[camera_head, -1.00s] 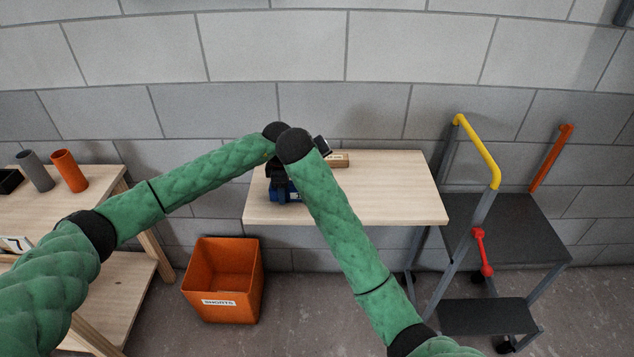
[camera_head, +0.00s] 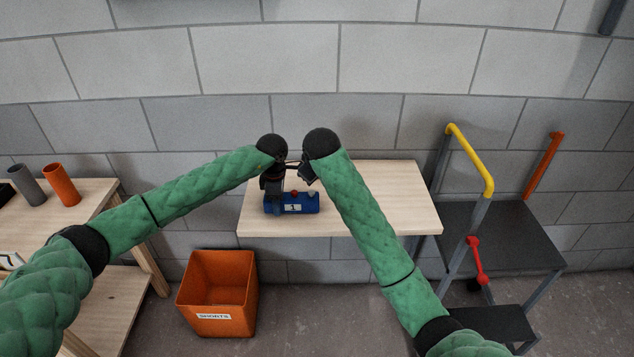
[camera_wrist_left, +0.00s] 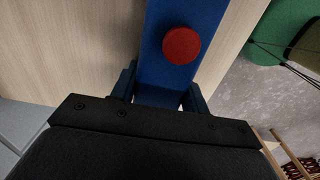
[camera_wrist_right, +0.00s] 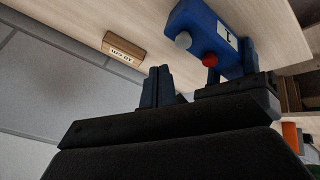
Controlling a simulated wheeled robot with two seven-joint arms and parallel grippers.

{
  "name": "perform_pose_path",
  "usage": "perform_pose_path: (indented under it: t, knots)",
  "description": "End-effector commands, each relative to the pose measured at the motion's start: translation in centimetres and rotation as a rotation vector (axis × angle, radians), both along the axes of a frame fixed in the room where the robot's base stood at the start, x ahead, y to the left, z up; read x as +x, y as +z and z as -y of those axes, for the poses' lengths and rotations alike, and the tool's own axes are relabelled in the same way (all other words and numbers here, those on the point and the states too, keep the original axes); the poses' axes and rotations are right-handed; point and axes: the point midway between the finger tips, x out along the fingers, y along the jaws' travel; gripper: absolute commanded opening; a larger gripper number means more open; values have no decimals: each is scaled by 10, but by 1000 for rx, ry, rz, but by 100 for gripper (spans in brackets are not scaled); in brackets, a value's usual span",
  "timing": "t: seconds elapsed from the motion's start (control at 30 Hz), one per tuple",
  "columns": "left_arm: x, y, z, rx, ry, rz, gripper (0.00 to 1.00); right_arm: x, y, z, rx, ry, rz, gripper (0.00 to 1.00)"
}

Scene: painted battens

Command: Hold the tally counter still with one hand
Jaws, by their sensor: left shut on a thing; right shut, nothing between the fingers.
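The tally counter (camera_head: 300,206) is a blue box on the light wooden table, with a panel showing 1, a red button and a grey knob. My left gripper (camera_head: 272,190) is shut on its left end; in the left wrist view its fingers flank the blue body (camera_wrist_left: 185,70) below the red button (camera_wrist_left: 181,45). My right gripper (camera_head: 307,178) is shut and empty, above and behind the counter. In the right wrist view its closed fingers (camera_wrist_right: 157,87) are apart from the counter (camera_wrist_right: 200,30), its grey knob (camera_wrist_right: 183,40) and red button (camera_wrist_right: 208,60).
A labelled wooden block (camera_wrist_right: 123,48) lies on the table in the right wrist view. An orange bin (camera_head: 217,290) stands on the floor, front left. A side bench with tubes (camera_head: 61,185) is at left; a step stool (camera_head: 505,235) is at right. The table's right half (camera_head: 400,200) is clear.

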Motion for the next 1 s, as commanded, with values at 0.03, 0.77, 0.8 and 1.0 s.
perform_pose_path:
  t: [0.03,0.77,0.8,1.0]
  knots:
    - [0,0,0,0,0,0,18,2,0,6,12,44,-21,0]
    - [0,0,0,0,0,0,18,-9,55,60,345,734,-176,0]
    - [0,0,0,0,0,0,18,-10,60,63,362,761,-175,0]
    - [0,0,0,0,0,0,18,-14,76,72,422,845,-166,0]
